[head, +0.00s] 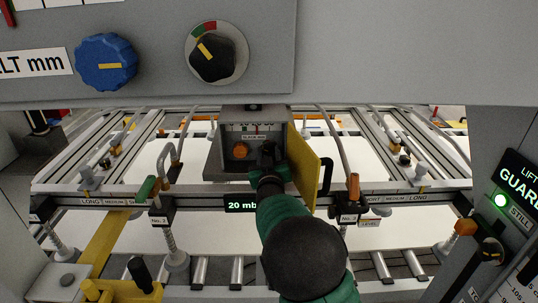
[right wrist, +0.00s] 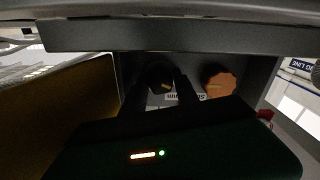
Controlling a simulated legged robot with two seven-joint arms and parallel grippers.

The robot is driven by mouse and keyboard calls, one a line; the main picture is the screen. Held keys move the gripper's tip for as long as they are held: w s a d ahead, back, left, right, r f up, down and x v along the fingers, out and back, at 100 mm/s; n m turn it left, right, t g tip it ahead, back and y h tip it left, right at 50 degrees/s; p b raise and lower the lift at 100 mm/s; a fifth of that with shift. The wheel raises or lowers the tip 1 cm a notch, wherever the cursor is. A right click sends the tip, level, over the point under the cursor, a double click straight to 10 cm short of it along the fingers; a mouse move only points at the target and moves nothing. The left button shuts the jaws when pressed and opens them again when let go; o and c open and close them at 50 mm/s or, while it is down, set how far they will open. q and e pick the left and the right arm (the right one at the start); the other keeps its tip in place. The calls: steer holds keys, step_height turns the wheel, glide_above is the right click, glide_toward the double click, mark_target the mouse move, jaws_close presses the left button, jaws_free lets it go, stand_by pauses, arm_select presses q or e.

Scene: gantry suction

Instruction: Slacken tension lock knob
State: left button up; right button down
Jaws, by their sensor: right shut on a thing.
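A grey open-fronted box (head: 215,160) hangs at the centre of the frame in the head view. Inside it are a dark knob with a yellow pointer (right wrist: 162,86) and an orange knob (head: 240,151). The orange knob also shows in the right wrist view (right wrist: 219,82). My right gripper (head: 268,158) reaches into the box. In the right wrist view its two dark fingers (right wrist: 161,92) are shut on the dark knob, one on each side. The orange knob is beside them, untouched. In the head view my gripper hides the dark knob. My left gripper is out of view.
A yellow door panel (head: 312,165) with a black handle stands open right beside my right gripper. A grey panel with a blue knob (head: 106,62) and a black knob (head: 212,57) overhangs the top. Rails, hoses and suction cups surround the box.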

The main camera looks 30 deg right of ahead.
stand_by(0.3)
steer(key=c, duration=1.3)
jaws_free()
steer(key=shift+o, duration=0.5)
